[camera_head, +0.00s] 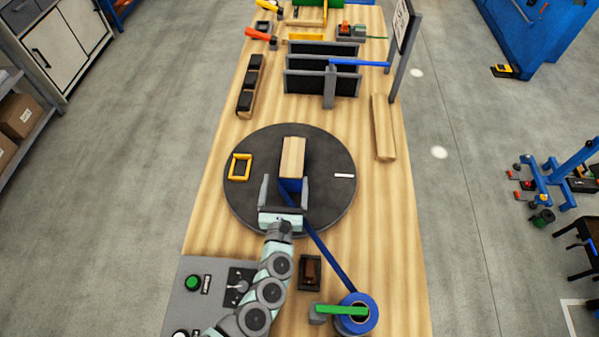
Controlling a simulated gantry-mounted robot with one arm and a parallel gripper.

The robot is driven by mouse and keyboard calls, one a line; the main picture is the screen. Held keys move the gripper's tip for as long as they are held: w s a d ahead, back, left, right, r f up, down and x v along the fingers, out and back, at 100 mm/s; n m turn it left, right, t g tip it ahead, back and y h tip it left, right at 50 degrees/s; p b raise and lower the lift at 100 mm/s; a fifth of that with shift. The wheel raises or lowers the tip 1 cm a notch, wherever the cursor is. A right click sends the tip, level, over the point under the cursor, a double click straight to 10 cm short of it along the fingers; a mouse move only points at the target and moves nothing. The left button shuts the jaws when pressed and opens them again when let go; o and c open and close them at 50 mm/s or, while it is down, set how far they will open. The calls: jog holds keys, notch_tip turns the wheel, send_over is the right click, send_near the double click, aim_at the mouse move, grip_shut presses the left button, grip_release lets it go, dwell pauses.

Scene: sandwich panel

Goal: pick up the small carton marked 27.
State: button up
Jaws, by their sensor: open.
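A small tan block-like carton (292,156) stands on the round dark turntable (248,205), with a blue band or face at its near end. No number 27 is readable on it, so I cannot tell if it is the marked one. My gripper (285,186) is open at the near side of this carton. Its two grey fingers are spread to the left and right of the blue near end. I cannot tell whether they touch it.
A blue strip (330,256) runs from a blue roll (371,315) towards the carton's near end. A yellow frame (239,167) lies left on the turntable. Dark upright panels (318,85) stand behind. A control box (205,262) sits front left. Brown cartons (20,115) sit on a left shelf.

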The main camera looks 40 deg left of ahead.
aim_at(293, 160)
jog(key=f, duration=0.1)
jog(key=f+b, duration=0.2)
jog(key=shift+w+f, duration=0.25)
jog(key=shift+f, duration=0.1)
jog(key=shift+x, duration=2.35)
jog(key=shift+w+d+b+x, duration=0.2)
jog(key=shift+b+x, duration=0.2)
jog(key=shift+x, duration=0.9)
jog(key=shift+w+d+b+x, duration=0.15)
jog(key=shift+b+x, duration=0.2)
jog(key=shift+x, duration=1)
jog(key=shift+w+a+f, duration=0.1)
jog(key=shift+w+a, duration=0.15)
jog(key=shift+a, duration=0.05)
jog(key=c, duration=1.6)
